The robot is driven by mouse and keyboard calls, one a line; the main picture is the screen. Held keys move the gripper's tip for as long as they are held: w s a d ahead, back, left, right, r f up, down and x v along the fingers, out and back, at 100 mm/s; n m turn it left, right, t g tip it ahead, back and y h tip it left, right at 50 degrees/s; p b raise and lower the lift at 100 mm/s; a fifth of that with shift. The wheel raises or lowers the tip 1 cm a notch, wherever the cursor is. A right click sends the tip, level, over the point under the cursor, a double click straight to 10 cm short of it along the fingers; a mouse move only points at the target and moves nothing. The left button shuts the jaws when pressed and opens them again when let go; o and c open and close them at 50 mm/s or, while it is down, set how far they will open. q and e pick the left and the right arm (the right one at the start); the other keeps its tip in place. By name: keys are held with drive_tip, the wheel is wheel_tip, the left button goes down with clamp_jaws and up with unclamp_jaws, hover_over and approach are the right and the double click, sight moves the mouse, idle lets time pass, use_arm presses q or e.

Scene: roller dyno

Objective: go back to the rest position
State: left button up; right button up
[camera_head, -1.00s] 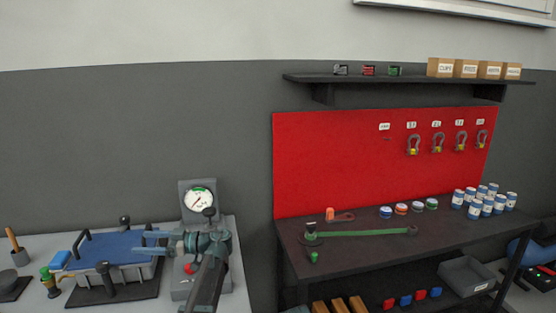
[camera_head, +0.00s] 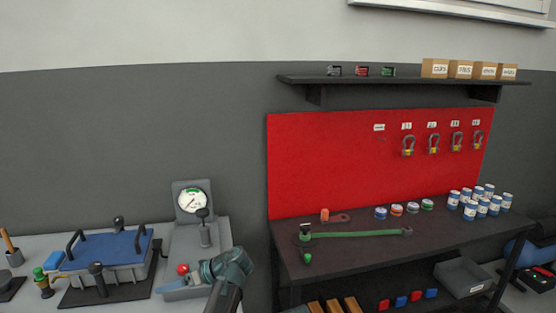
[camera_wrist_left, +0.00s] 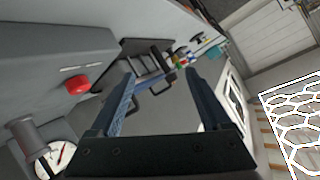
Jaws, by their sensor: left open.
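My left gripper (camera_head: 172,284) is at the lower middle of the head view, low in front of the gauge stand (camera_head: 184,247). In the left wrist view its two dark fingers (camera_wrist_left: 160,80) stand apart with nothing held between them. A red button (camera_head: 183,269) on the gauge stand is close beyond the gripper; it also shows in the left wrist view (camera_wrist_left: 78,84). The blue-topped roller unit (camera_head: 107,249) with black handles stands on the bench to the left of the gripper. My right gripper is out of view.
A dial gauge (camera_head: 193,200) and a black-knobbed lever (camera_head: 204,228) rise from the stand. To the right, a dark workbench (camera_head: 350,260) holds a green wrench (camera_head: 360,233) and several blue-and-white cans (camera_head: 470,211). Shackles hang on the red board (camera_head: 330,160). A grey tray (camera_head: 463,277) lies lower.

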use_arm(q)
drive_tip(key=s+d+f+m+h, duration=0.3)
drive_tip(key=s+d+m, duration=0.2)
drive_tip(key=d, duration=0.3)
drive_tip(key=s+d+f+m+h, duration=0.4)
drive_tip(key=s+d+m, duration=0.1)
drive_tip(key=s+d, duration=0.3)
drive_tip(key=s+d+f+m+g+h, duration=0.1)
drive_tip(key=s+d+f+m+h, duration=0.3)
drive_tip(key=s+d, duration=0.3)
drive_tip(key=shift+s+d+m+p, duration=0.15)
drive_tip(key=shift+d+m+p, duration=0.3)
drive_tip(key=shift+d+m, duration=0.05)
